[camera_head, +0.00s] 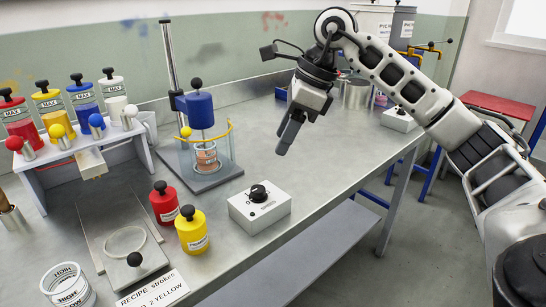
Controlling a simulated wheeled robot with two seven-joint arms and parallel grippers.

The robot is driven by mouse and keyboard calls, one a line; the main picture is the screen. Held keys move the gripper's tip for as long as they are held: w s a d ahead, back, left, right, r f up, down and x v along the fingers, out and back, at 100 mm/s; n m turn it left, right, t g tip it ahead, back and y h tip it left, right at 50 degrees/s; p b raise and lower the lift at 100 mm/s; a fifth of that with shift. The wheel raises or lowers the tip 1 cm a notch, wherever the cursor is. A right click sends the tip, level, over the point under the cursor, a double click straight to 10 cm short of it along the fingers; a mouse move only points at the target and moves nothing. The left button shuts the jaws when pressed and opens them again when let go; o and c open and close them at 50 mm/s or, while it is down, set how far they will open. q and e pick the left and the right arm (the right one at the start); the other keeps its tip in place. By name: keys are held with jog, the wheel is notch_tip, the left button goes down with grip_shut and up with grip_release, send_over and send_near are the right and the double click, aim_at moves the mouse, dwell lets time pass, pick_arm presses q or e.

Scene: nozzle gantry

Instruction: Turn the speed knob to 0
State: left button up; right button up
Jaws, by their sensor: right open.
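A black knob (259,193) sits on top of a white control box (262,216) near the front edge of the bench. The small markings around the knob are too small to read for its setting, and I cannot confirm that it is the speed knob. My right gripper (285,146) hangs above and to the right of this box, fingers pointing down, open and empty. It is apart from the knob. My left gripper is not in view.
A mixer with a blue head (200,110) stands behind the box. Red (164,203) and yellow (192,232) bottles stand left of it. Another white box (398,120) is at the back right. The bench (330,165) is clear right of the front box.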

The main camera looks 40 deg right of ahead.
jog(key=v, duration=0.3)
dwell(0.6)
